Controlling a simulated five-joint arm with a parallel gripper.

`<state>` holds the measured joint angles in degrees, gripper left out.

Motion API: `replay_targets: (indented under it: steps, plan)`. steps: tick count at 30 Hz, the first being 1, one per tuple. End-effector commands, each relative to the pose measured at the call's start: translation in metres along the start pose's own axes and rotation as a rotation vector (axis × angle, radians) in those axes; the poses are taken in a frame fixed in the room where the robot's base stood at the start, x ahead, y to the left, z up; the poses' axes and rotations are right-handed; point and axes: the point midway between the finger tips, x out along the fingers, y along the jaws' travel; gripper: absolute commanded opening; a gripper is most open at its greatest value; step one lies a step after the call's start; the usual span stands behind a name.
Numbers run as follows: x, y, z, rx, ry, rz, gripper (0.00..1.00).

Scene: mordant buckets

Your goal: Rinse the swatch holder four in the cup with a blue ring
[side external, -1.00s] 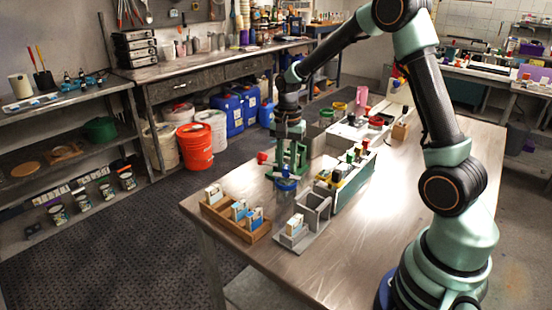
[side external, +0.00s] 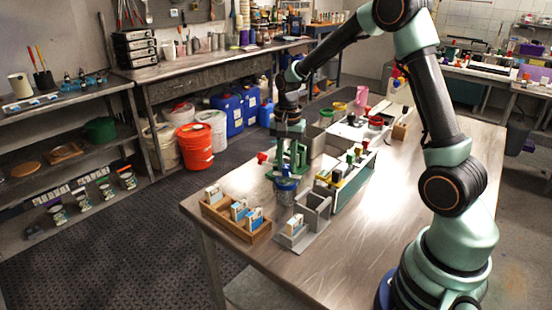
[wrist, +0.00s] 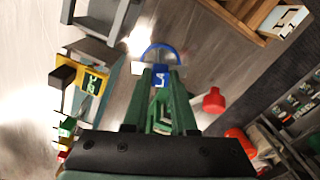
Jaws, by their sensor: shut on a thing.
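My gripper (side external: 287,168) has green fingers and points down at the near left part of the table. In the wrist view, my gripper (wrist: 160,85) is shut on a small blue swatch holder (wrist: 160,77) with a white mark; its number is not clear to me. A blue ring (wrist: 160,46) curves around the far side of the holder. In the side view, the cup with the blue ring (side external: 286,190) stands directly under my fingers. The holder is at the cup's mouth; my fingers hide how deep it sits.
A wooden rack (side external: 222,224) with several swatch holders stands at the near left edge. A grey stand (side external: 314,214) with one holder is right of the cup. A yellow device (side external: 322,184) and a red cup (side external: 262,158) are close by.

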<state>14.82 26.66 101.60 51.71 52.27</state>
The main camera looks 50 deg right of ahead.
Motion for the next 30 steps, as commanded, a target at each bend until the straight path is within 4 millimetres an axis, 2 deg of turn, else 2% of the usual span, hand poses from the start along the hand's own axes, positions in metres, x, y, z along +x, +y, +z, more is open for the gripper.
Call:
replay_targets:
  steps: [12, 24, 30]
  plan:
    - [0.0078, 0.0001, 0.0001, 0.000, 0.000, 0.000, 0.00]
    - [-0.0002, -0.0001, -0.0001, 0.000, 0.000, -0.001, 0.00]
    - [0.0025, 0.0001, 0.0001, 0.000, -0.001, 0.001, 0.00]
